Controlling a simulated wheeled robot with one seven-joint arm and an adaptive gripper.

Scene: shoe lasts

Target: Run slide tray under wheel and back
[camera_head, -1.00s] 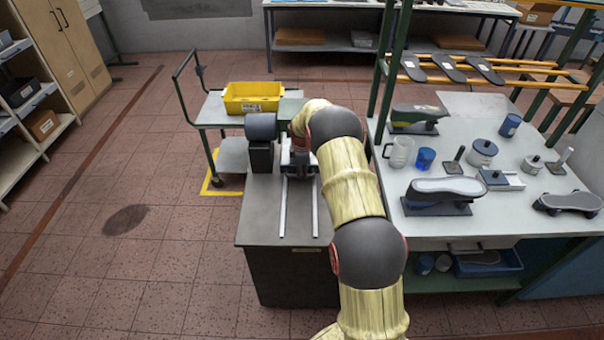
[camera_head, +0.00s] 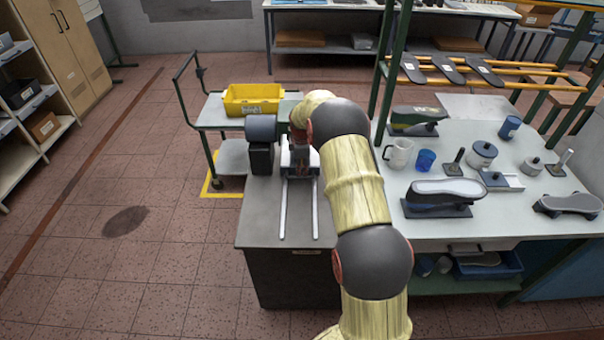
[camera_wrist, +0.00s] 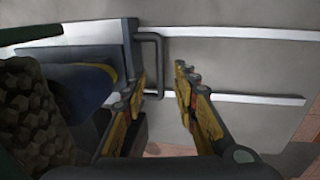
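The slide tray (camera_head: 289,161) sits at the far end of two pale rails (camera_head: 283,210) on a dark bench, beside the grey wheel unit (camera_head: 261,128). My arm hides part of the tray in the head view. In the wrist view the tray (camera_wrist: 128,50) is at the left, with a blue-and-dark piece (camera_wrist: 85,82) on it. A dark, coarse-textured round surface (camera_wrist: 35,115), seemingly the wheel, is at the lower left. My gripper (camera_wrist: 160,72) is open, its fingers on either side of the tray's dark U-shaped handle (camera_wrist: 160,50). Gaps show between the handle and the fingers.
The bench top (camera_head: 262,215) is bare along the near rails. A yellow bin (camera_head: 252,97) stands on a cart behind the bench. The white table (camera_head: 480,225) at the right holds shoe lasts, mugs and tools. Floor at the left is clear.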

